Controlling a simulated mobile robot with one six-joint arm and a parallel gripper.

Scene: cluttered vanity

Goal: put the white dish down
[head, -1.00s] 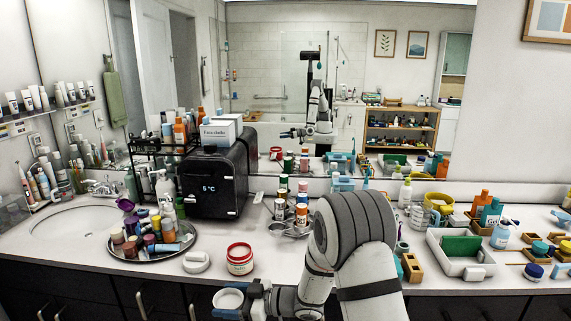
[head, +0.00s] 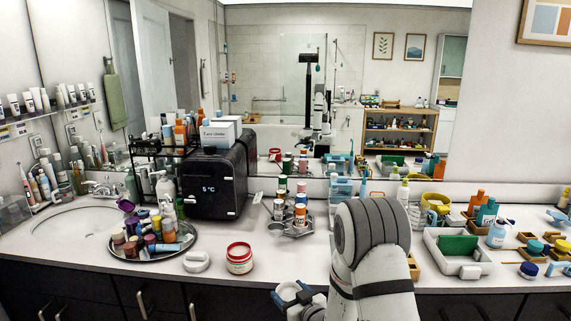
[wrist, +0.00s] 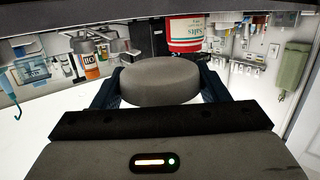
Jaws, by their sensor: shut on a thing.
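The white dish (head: 287,291) is a small round piece held in front of the counter's edge, low in the head view. In the wrist view the dish (wrist: 160,82) looks grey and shaded, with its side facing the camera. My gripper (head: 290,294) is shut on it, with one dark finger on either side. In the wrist view the fingers of my gripper (wrist: 160,90) flank the dish. The dish's inside is hidden in the wrist view, and my arm covers part of the counter behind it.
A red-topped salts jar (head: 239,259) and a white lid (head: 196,261) stand near the counter's front edge. A round tray (head: 122,246) of bottles is at left. A white bin (head: 447,262) is at right. The counter (head: 285,262) is bare between jar and arm.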

